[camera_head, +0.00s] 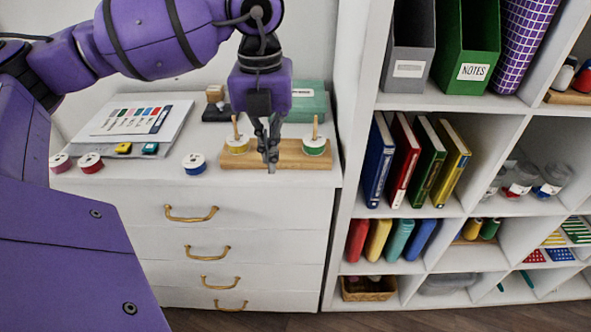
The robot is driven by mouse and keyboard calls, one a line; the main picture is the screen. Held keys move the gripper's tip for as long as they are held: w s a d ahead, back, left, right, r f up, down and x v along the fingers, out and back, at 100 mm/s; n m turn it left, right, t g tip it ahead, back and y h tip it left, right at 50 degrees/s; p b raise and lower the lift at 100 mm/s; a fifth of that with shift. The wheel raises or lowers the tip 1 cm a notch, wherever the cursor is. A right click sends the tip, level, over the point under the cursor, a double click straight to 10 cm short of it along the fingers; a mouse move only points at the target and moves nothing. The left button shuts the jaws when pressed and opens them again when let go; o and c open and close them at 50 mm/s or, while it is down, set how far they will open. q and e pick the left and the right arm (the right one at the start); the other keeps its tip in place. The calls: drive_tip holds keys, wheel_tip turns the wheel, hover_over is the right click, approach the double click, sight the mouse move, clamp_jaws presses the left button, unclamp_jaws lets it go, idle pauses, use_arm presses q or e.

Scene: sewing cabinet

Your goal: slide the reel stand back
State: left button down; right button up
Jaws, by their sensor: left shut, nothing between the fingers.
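The reel stand (288,155) is a wooden base with two upright pegs on the white cabinet top. My left gripper (270,168) points down in front of the middle of the stand, between the two reels. Its fingers are shut and hold nothing. They overlap the base in the picture; I cannot tell whether they touch it. My right gripper is not in view.
Behind the stand is a teal box (309,102). To the left lie a colour chart (135,119), a blue-labelled reel (194,163) and red reels (91,162). A tall shelf unit (351,130) with books and boxes stands close on the right. The front strip of the cabinet top is clear.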

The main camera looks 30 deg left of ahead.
use_arm(q)
drive_tip(key=w+a+f+p, duration=0.1)
drive_tip(key=w+a+f, duration=0.2)
drive_tip(key=f, duration=0.6)
drive_tip(key=shift+w+f, duration=0.2)
drive_tip(key=shift+f, duration=0.1)
